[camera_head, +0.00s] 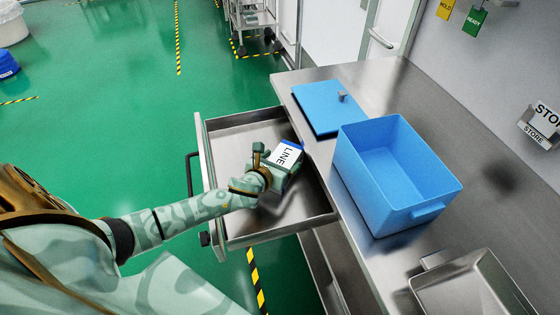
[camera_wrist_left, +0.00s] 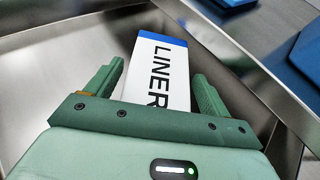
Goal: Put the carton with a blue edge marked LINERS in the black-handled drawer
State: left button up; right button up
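The white carton with a blue edge (camera_head: 287,157) has black lettering on its face, of which "LINE" shows. It is within the outline of the pulled-out drawer (camera_head: 240,122), near its side by the counter; I cannot tell if it rests on the floor. The drawer has a black handle (camera_head: 190,174) on its front. My left gripper (camera_head: 268,163) reaches over the drawer. In the left wrist view, its fingers (camera_wrist_left: 157,88) stand on either side of the carton (camera_wrist_left: 163,63), with narrow gaps showing. My right gripper is out of view.
On the steel counter (camera_head: 345,72) stand an open blue bin (camera_head: 385,190), a blue lid with a knob (camera_head: 325,108) and a metal tray (camera_head: 470,290) at the near right. The rest of the drawer floor looks empty. A wheeled cart (camera_head: 250,25) stands far back.

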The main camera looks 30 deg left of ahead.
pick_arm(q)
jog(key=shift+o, duration=0.3)
jog(key=shift+r, duration=0.2)
jog(key=shift+s+r+p, duration=0.1)
jog(key=shift+s+p, duration=0.2)
jog(key=shift+s, duration=0.05)
jog(key=p+v, duration=0.3)
jog(key=v, duration=0.8)
jog(key=shift+s, duration=0.15)
